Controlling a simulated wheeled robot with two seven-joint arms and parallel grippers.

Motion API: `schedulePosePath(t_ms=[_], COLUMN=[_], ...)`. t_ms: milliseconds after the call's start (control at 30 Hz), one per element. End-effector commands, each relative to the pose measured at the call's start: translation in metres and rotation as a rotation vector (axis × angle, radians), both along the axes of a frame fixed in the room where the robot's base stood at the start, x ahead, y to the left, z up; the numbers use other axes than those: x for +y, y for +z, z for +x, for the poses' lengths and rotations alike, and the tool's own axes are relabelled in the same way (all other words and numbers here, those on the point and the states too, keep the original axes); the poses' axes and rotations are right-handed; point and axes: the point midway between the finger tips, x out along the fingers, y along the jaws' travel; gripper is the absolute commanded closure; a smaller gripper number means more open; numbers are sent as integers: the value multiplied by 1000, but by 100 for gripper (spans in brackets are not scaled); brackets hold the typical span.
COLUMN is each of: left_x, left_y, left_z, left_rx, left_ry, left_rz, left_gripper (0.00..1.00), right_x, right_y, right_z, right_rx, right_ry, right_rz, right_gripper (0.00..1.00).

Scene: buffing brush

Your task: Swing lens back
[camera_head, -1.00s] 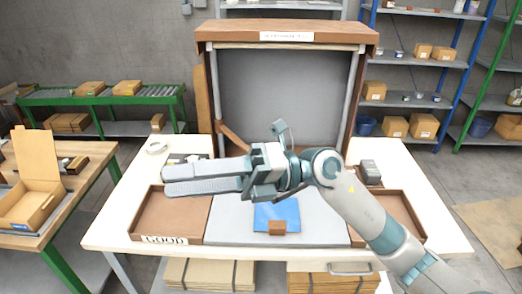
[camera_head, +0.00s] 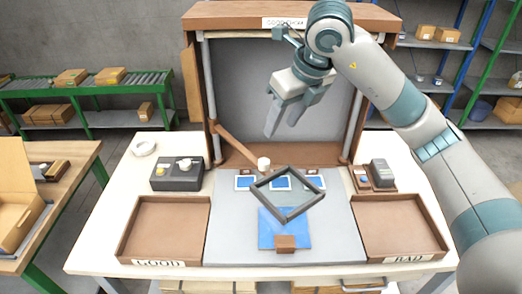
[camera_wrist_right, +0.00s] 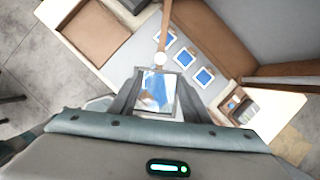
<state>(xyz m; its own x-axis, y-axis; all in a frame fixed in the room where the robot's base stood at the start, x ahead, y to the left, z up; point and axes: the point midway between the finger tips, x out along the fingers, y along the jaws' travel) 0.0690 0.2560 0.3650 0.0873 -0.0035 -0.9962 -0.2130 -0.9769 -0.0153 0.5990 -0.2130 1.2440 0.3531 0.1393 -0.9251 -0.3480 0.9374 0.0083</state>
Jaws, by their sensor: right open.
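The lens (camera_head: 288,193) is a square dark-framed pane on a brown wooden arm (camera_head: 237,147) that runs from the left post of the booth. A pale round knob (camera_head: 263,163) sits where the arm meets the frame. The lens hangs over the blue mat (camera_head: 272,228) and the grey work surface. It also shows in the right wrist view (camera_wrist_right: 158,92), between the fingers in the picture but beyond them. My right gripper (camera_head: 285,118) is open and empty, above and behind the lens, in front of the grey back panel. My left gripper is not in view.
The GOOD tray (camera_head: 163,262) stands at left and the BAD tray (camera_head: 408,258) at right, both looking empty. A dark box with knobs (camera_head: 178,173) and a small dark device (camera_head: 382,173) stand behind them. Several blue cards lie behind the lens.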

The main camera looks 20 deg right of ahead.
Motion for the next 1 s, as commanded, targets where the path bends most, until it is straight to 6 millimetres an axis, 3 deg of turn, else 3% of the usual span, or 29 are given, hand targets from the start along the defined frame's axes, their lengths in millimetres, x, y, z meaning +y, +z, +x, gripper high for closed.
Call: schedulePosePath(t_ms=[567,767,1000], left_x=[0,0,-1], left_y=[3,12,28], left_z=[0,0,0], left_rx=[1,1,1], left_ry=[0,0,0], left_rz=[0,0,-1], left_gripper=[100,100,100], right_x=[-1,2,7], right_y=[-5,-23,-59], right_z=[3,9,24], right_rx=[1,4,4], right_ry=[-5,-5,-5], right_rz=[-7,-7,-6], right_gripper=[57,57,57])
